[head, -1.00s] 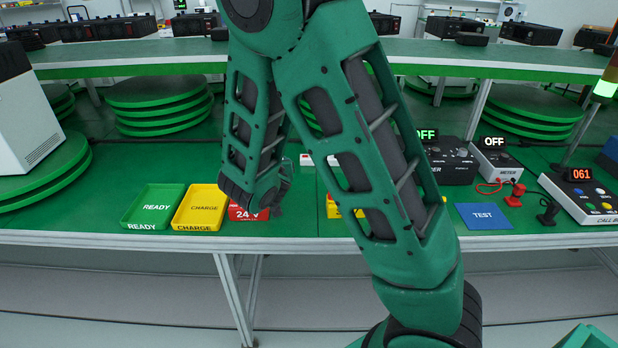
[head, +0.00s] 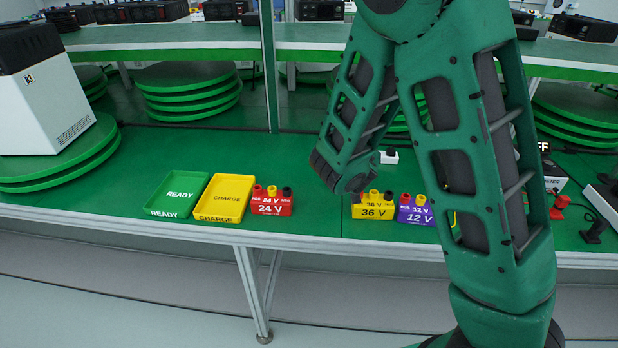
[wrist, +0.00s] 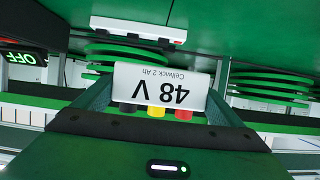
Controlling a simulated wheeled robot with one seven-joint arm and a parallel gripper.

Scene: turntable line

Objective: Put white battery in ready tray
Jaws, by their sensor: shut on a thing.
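A white battery (wrist: 163,86) marked 48 V fills the middle of the wrist view, upside down in the picture, with black, yellow and red terminals. My gripper (wrist: 160,98) is shut on it, one finger at each side. In the head view the gripper is mostly hidden behind my wrist. A small white thing (head: 389,157) shows just right of the wrist; I cannot tell whether it is the held battery. The green ready tray (head: 159,203) lies on the bench at the left, empty, well left of my wrist.
The yellow charge tray (head: 214,207) stands right beside the ready tray. Red 24 V (head: 271,206), yellow 36 V (head: 373,211) and purple 12 V (head: 416,214) batteries stand along the front edge. A turntable (head: 75,165) bears a white machine (head: 45,105) at the left.

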